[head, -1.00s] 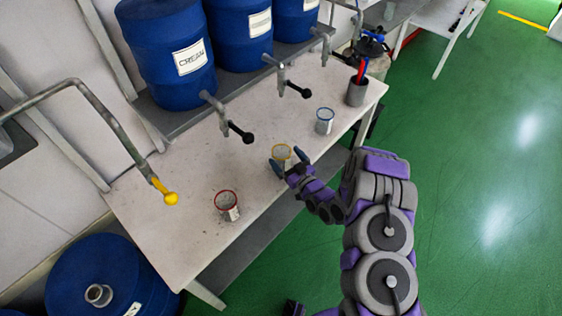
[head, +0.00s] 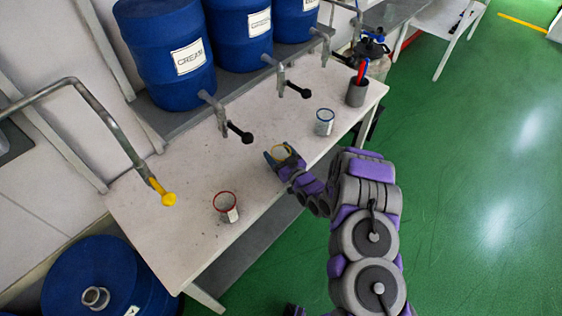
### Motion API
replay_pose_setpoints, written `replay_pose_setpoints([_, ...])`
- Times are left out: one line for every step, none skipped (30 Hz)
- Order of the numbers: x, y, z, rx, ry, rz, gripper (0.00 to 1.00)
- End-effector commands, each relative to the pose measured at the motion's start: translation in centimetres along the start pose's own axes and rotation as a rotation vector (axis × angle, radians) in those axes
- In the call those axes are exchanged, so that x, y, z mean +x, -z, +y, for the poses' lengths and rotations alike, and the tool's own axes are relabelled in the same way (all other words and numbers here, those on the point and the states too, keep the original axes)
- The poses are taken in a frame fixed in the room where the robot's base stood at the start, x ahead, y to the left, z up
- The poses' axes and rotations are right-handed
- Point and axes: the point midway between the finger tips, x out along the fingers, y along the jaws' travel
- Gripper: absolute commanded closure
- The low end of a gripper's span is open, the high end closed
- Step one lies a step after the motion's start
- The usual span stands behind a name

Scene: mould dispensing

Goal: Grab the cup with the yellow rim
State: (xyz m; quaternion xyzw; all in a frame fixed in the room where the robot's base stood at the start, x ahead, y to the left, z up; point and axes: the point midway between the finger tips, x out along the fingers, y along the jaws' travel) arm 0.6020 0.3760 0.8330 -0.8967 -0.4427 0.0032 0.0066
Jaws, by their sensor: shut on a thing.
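The cup with the yellow rim (head: 281,152) is on or just above the white table, between a red-rimmed cup and a blue-rimmed cup. My gripper (head: 277,158) is shut on this cup, with its fingers around the cup's sides. The fingers and wrist hide most of the cup's lower body, so I cannot tell whether it touches the table. The yellow rim shows at the top and the cup looks close to upright.
The red-rimmed cup (head: 226,204) stands to the left and the blue-rimmed cup (head: 324,121) to the right. A grey container (head: 356,93) holds tools. Blue barrels (head: 168,45) with taps (head: 240,132) overhang the table's back. The table (head: 165,232) is clear between the cups.

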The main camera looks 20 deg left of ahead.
Motion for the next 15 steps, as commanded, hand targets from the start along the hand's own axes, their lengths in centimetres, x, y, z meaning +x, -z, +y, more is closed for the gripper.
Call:
replay_pose_setpoints([-0.03, -0.08, -0.01, 0.0, 0.0, -0.002, 0.39])
replay_pose_setpoints([-0.04, -0.09, -0.01, 0.001, 0.0, -0.002, 0.42])
replay_pose_setpoints([-0.06, -0.1, 0.01, 0.001, 0.0, -0.002, 0.46])
replay_pose_setpoints([-0.07, -0.1, 0.02, 0.001, 0.0, -0.002, 0.49])
replay_pose_setpoints([-0.08, -0.09, 0.03, 0.001, 0.0, -0.002, 0.52])
replay_pose_setpoints([-0.1, -0.1, 0.04, 0.001, 0.0, -0.002, 0.52])
replay_pose_setpoints([-0.11, -0.1, 0.05, 0.002, 0.0, -0.002, 0.52])
replay_pose_setpoints([-0.12, -0.11, 0.06, 0.002, 0.0, -0.002, 0.52])
replay_pose_setpoints([-0.14, -0.12, 0.07, 0.002, 0.0, -0.003, 0.53])
replay_pose_setpoints([-0.14, -0.12, 0.08, 0.002, 0.0, -0.003, 0.53])
replay_pose_setpoints([-0.15, -0.11, 0.08, 0.002, 0.0, -0.003, 0.53])
replay_pose_setpoints([-0.15, -0.07, 0.1, 0.002, -0.001, -0.003, 0.53])
replay_pose_setpoints([-0.16, -0.02, 0.1, 0.002, -0.001, -0.003, 0.53])
replay_pose_setpoints([-0.16, 0.07, 0.11, 0.002, -0.001, -0.003, 0.53])
replay_pose_setpoints([-0.17, 0.24, 0.12, 0.003, -0.001, -0.002, 0.53])
